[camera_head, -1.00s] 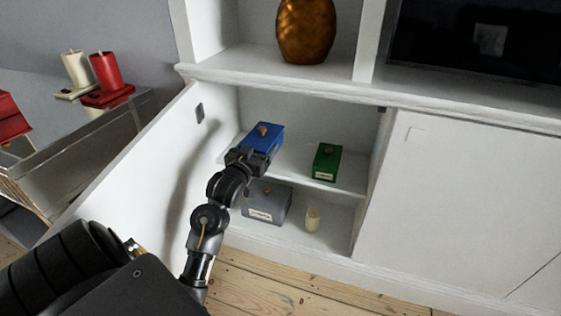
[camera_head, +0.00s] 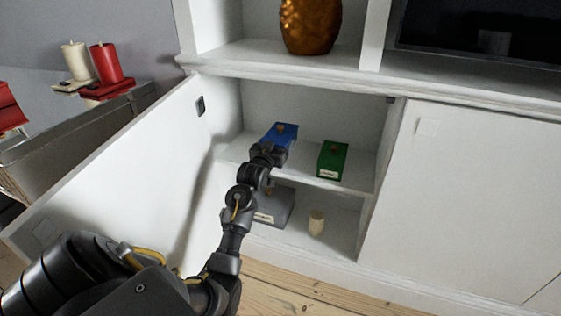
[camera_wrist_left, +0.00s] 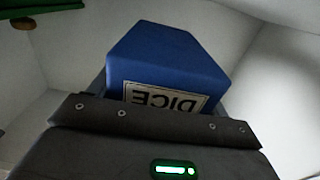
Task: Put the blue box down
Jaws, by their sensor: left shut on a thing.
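The blue box (camera_head: 281,134) is inside the open cabinet, at the middle shelf (camera_head: 310,178), left of the green box. In the left wrist view the blue box (camera_wrist_left: 168,65) shows a white label reading "DICE", upside down in the picture. My left gripper (camera_head: 268,150) reaches into the cabinet and is shut on the near end of the blue box. Its dark jaw (camera_wrist_left: 150,118) crosses in front of the box in the wrist view. I cannot tell whether the box's underside touches the shelf. My right gripper is not in view.
A green box (camera_head: 332,160) stands on the same shelf to the right. Below are a grey box (camera_head: 275,208), partly hidden by my arm, and a cream candle (camera_head: 317,222). The open door (camera_head: 120,180) is close on the left. A bronze vase (camera_head: 311,25) stands above.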

